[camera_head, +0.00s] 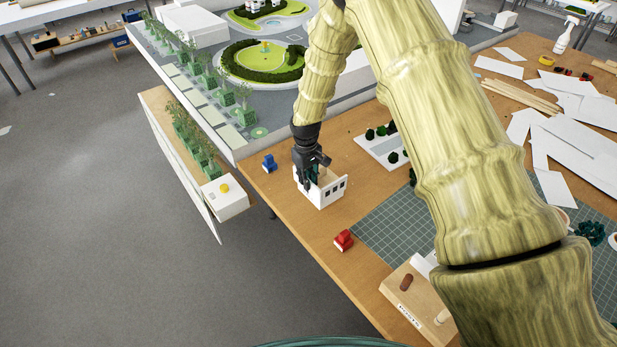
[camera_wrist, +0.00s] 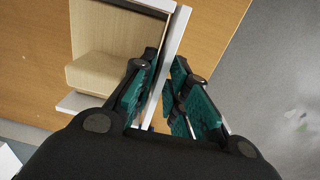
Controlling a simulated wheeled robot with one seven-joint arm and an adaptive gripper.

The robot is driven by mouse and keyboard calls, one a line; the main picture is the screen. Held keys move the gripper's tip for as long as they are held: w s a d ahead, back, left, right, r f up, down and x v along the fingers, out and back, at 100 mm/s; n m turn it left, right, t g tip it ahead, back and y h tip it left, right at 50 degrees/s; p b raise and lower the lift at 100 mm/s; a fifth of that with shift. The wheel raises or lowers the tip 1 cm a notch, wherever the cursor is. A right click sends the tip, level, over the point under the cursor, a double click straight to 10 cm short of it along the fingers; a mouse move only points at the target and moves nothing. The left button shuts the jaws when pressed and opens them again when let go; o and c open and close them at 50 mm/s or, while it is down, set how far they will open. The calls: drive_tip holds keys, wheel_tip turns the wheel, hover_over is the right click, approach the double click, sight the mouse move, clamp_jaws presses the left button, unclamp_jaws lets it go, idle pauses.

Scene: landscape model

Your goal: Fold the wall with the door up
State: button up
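A small white model house (camera_head: 328,191) stands on the wooden table near its left edge. Its front wall with dark window openings is upright. My gripper (camera_head: 309,172) is over the house's left side. In the wrist view, a thin white wall panel (camera_wrist: 177,30) passes between the two dark fingers with green pads (camera_wrist: 166,72). The fingertips are close together, one on each side of the panel, and appear closed on it. The panel looks upright, beside a pale wooden block (camera_wrist: 100,72). No door can be made out, and my gripper hides part of the house.
A blue toy piece (camera_head: 269,163) and a red one (camera_head: 343,241) lie near the house. A green cutting mat (camera_head: 385,225) lies to the right. A landscape model with a round hedge (camera_head: 262,62) stands behind. Bare tabletop lies in front of the house.

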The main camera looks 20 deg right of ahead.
clamp_jaws()
drive_tip(key=shift+d+y+b, duration=0.15)
drive_tip(key=shift+y+b, duration=0.15)
drive_tip(key=shift+b, duration=0.1)
idle(0.4)
unclamp_jaws()
wheel_tip(320, 180, up, 12)
drive_tip(key=shift+d, duration=0.15)
idle(0.5)
drive_tip(key=shift+w+f, duration=0.1)
